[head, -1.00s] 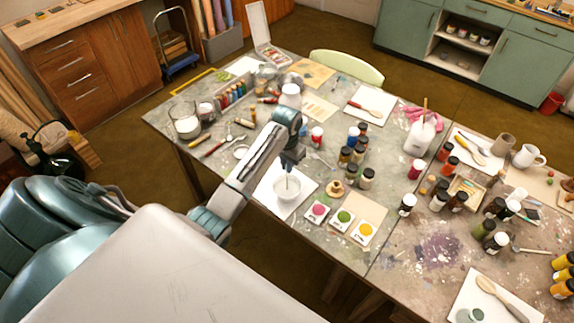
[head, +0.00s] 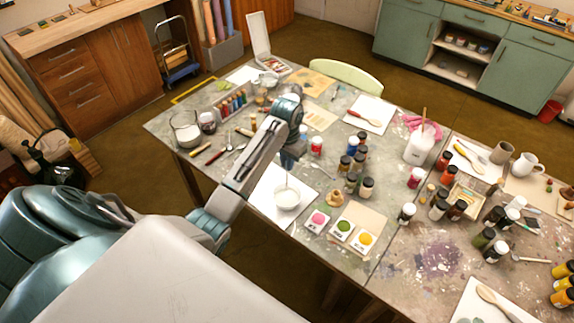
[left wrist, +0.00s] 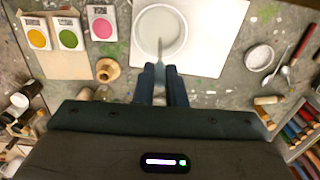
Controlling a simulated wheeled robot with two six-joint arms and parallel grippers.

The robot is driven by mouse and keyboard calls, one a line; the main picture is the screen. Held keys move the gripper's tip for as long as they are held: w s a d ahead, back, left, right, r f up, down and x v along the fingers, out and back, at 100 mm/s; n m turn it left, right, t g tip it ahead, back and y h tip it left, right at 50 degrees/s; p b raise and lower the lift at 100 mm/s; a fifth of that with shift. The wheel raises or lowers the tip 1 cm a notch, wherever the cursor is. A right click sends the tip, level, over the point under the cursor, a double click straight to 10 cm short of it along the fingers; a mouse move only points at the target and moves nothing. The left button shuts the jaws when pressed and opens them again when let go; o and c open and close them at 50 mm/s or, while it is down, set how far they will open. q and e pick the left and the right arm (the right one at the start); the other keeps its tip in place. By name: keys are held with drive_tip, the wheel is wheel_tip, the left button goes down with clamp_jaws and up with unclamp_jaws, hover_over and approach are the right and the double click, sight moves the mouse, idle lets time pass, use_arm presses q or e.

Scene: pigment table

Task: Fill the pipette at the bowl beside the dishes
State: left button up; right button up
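The white bowl (head: 287,200) stands on a white sheet (head: 268,205) near the table's front edge. Three dishes are right of it in the head view: pink (head: 318,220), green (head: 343,229) and yellow (head: 366,240). My left gripper (head: 290,163) is above the bowl, its fingers closed around a thin pale pipette (head: 287,181) pointing down into the bowl. In the left wrist view, the pipette (left wrist: 160,48) runs from the fingertips (left wrist: 165,72) over the bowl's (left wrist: 150,12) pale inside. I cannot tell whether its tip touches liquid. My right gripper is out of view.
A wooden stopper-like piece (head: 335,198) and several dark paint bottles (head: 352,183) stand right of the bowl. A green chair (head: 345,74) stands behind the table.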

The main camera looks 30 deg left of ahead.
use_arm(q)
drive_tip(key=shift+r, duration=1.6)
